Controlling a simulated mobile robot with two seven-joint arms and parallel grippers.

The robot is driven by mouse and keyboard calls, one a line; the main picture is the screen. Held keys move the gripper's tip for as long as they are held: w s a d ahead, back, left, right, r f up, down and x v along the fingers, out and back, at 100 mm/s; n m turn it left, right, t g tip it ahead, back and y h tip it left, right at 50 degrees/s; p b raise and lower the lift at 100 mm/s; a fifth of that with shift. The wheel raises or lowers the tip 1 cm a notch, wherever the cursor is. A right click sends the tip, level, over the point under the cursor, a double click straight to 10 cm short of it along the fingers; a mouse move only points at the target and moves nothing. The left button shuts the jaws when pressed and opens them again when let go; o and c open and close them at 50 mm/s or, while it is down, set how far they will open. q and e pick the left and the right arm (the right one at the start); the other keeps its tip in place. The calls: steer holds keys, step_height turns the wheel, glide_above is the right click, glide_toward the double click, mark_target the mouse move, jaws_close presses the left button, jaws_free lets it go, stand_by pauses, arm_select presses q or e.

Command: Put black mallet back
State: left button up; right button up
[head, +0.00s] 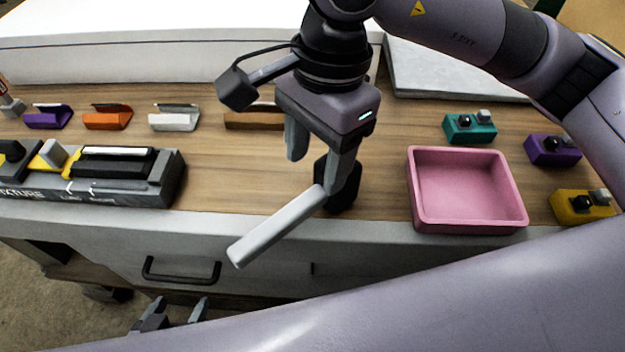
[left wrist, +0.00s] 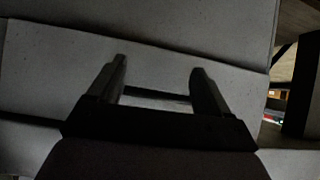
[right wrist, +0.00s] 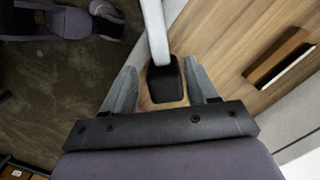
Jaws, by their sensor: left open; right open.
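The black mallet has a black head (head: 345,190) at the worktop's front edge and a pale grey handle (head: 275,227) that sticks out past the edge. My right gripper (head: 320,170) is above the head, pointing down, open; one finger hides part of the head. In the right wrist view the head (right wrist: 165,85) shows between the spread fingers (right wrist: 162,92), with no grip visible. My left gripper (head: 175,312) is low in front of the cabinet, open, below the drawer handle (head: 181,270). In the left wrist view a dark bar (left wrist: 155,94) shows between its fingers (left wrist: 158,80).
A dark labelled fixture (head: 165,180) stands at the left. Purple, orange (head: 108,117), white and brown (head: 240,121) holders line the back. A pink tray (head: 467,222) is to the right, with teal (head: 470,130), purple and yellow blocks beyond. Bare wood (head: 230,175) lies left of my right gripper.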

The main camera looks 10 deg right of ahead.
steer(key=shift+w+d+r, duration=0.1)
steer(key=shift+r, duration=1)
steer(key=shift+d+r, duration=0.1)
steer(key=shift+r, duration=0.95)
